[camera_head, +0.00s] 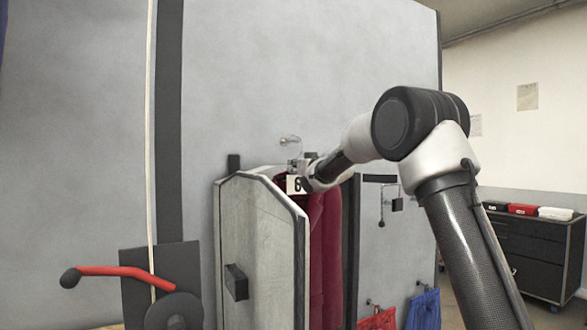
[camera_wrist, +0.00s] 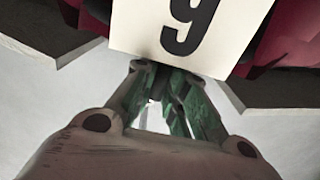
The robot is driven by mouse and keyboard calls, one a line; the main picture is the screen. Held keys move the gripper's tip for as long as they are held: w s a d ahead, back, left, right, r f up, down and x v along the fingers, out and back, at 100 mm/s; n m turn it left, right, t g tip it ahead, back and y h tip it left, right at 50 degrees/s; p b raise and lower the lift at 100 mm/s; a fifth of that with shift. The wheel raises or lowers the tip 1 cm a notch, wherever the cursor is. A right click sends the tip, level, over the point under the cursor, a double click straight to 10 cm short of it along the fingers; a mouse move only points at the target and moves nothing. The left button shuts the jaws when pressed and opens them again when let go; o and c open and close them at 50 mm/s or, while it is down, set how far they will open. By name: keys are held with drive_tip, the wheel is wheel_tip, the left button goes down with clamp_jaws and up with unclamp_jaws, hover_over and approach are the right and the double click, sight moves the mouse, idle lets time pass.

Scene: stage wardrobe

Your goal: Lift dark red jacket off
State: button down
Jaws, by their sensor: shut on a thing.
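The dark red jacket (camera_head: 325,245) hangs in a narrow opening behind a pale, angled panel, which hides much of it. Parts of it show at the top of the wrist view (camera_wrist: 287,35). A white tag (camera_head: 294,185) with a black 6 is at its top; in the wrist view the tag (camera_wrist: 150,22) appears upside down. My gripper (camera_head: 303,167) is at the jacket's top, just below a metal wall hook (camera_head: 290,141). In the wrist view its green fingers (camera_wrist: 160,72) are shut beside the tag's edge, on what seems to be the hanger; the grip point is mostly hidden.
The pale panel (camera_head: 255,245) stands close left of the jacket. A red-handled lever (camera_head: 115,271) is at lower left. Red (camera_head: 378,319) and blue (camera_head: 424,310) cloths hang at lower right. A black drawer cabinet (camera_head: 530,250) stands far right.

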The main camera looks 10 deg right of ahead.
drive_tip(key=v, duration=0.6)
idle(0.8)
drive_tip(key=shift+s+r, duration=0.1)
drive_tip(key=shift+s, duration=0.05)
drive_tip(key=v, duration=1.6)
